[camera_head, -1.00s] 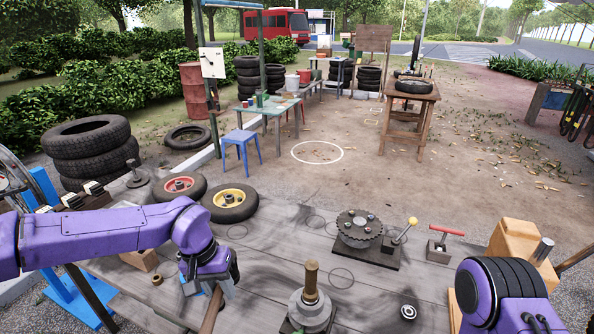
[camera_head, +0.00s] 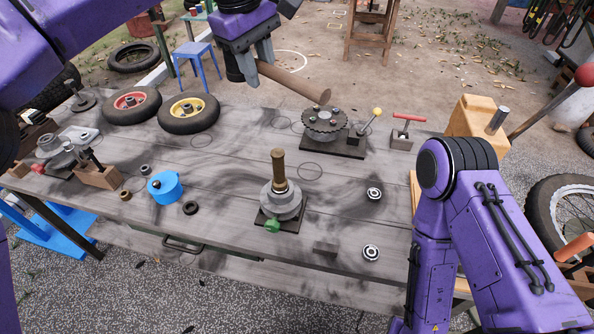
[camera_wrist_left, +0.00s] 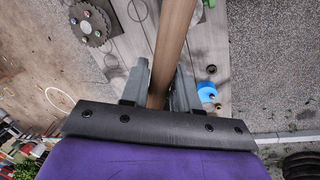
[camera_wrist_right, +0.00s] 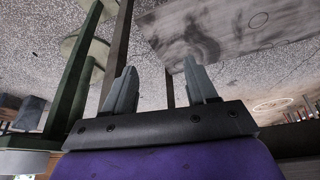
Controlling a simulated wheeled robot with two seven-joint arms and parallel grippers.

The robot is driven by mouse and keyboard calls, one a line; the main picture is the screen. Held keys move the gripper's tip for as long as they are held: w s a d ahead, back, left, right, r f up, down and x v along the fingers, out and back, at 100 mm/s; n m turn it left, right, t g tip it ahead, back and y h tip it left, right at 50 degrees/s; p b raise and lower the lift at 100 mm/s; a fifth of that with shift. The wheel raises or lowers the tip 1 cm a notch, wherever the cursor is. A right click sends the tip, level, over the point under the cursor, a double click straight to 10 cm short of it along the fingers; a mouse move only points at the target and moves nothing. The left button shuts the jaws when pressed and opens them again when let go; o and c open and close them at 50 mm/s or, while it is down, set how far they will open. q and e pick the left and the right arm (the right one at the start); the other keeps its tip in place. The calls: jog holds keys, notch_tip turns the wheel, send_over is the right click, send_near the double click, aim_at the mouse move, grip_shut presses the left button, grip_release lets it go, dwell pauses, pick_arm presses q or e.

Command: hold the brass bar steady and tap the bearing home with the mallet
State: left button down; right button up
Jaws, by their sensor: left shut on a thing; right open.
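The brass bar (camera_head: 279,165) stands upright on the round grey stepped housing (camera_head: 281,204), which sits on a dark base plate with a green knob (camera_head: 272,226). I cannot make out the bearing separately. My left gripper (camera_head: 257,62) is shut on a wooden handle (camera_head: 297,83), taken to be the mallet's, above the far side of the bench and well clear of the bar. The handle also runs between the jaws in the left wrist view (camera_wrist_left: 174,35). I cannot make out the mallet head. My right gripper (camera_wrist_right: 160,88) is open and empty in its wrist view, away from the bar.
The grey bench (camera_head: 225,235) carries a gear fixture (camera_head: 325,124) behind the bar, two small wheels (camera_head: 188,112) at back left, a blue round container (camera_head: 165,187), and black-and-white discs (camera_head: 371,253). A wooden block (camera_head: 478,121) stands at right. Bench space around the housing is mostly clear.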

pick_arm(q)
jog(key=shift+w+f, duration=0.1)
jog(key=shift+w, duration=0.15)
pick_arm(e)
jog(key=w+a+r+n+t+y, duration=0.1)
jog(key=w+a+r+n+y, duration=0.2)
jog(key=a, duration=0.4)
jog(key=w+a+r+n+t+y, duration=0.1)
jog(key=w+a+y, duration=0.1)
jog(key=w+a, duration=0.35)
pick_arm(q)
jog(key=shift+s+a, duration=0.1)
jog(key=shift+s, duration=0.05)
pick_arm(e)
jog(key=w+a+r+n+t+y, duration=0.2)
jog(key=a+r+n+y, duration=0.15)
jog(key=a+r, duration=0.45)
jog(key=w+a+r+n+t+y, duration=0.25)
jog(key=a+r+y, duration=0.25)
jog(key=a+r, duration=0.3)
jog(key=n+t+h, duration=0.1)
jog(key=t+h, duration=0.2)
jog(key=t, duration=0.3)
send_near(282, 176)
jog(key=shift+h, duration=0.25)
jog(key=x, duration=1.1)
jog(key=shift+a+r, duration=0.15)
